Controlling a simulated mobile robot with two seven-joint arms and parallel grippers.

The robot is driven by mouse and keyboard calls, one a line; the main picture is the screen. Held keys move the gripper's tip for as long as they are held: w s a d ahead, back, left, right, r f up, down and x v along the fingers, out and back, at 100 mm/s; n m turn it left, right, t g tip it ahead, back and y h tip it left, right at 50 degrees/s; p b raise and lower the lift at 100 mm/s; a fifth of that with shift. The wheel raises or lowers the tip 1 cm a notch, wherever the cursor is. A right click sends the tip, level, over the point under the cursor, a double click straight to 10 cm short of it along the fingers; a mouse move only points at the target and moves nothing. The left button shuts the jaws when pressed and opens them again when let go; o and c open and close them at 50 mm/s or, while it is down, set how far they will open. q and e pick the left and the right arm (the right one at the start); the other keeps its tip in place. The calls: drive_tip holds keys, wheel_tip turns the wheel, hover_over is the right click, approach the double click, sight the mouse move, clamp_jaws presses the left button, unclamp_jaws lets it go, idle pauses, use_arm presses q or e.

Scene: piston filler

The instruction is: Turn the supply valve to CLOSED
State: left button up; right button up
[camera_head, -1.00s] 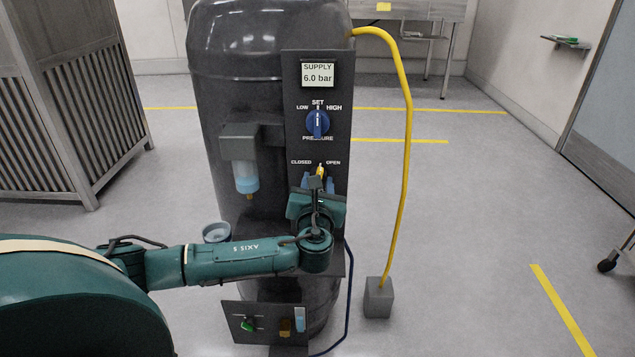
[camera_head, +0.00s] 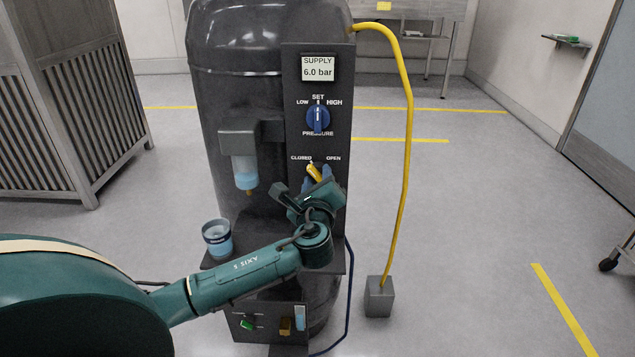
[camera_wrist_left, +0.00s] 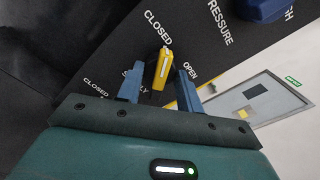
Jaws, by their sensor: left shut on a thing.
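The supply valve has a yellow handle (camera_head: 314,172) low on the dark panel (camera_head: 295,80), between the words CLOSED and OPEN. The handle leans up and to the left, its tip toward the CLOSED label. In the left wrist view the yellow handle (camera_wrist_left: 164,65) has a white line and its tip is near the word CLOSED. My left gripper (camera_head: 317,184) is shut on the handle and is tilted with it. Its two blue fingers (camera_wrist_left: 160,84) lie on either side of the handle in the wrist view. My right gripper is not in view.
A display (camera_head: 318,68) reads SUPPLY 6.0 bar above a blue pressure knob (camera_head: 318,117). A cup (camera_head: 217,238) stands on the shelf left of my gripper. A yellow hose (camera_head: 407,130) runs down at the right to a grey block (camera_head: 379,297). The floor to the right is mostly clear.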

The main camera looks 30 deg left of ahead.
use_arm(q)
drive_tip(key=shift+n, duration=0.7)
drive_tip(key=o, duration=1)
drive_tip(key=b+v, duration=0.1)
drive_tip(key=v, duration=1.2)
drive_tip(key=shift+s, duration=0.15)
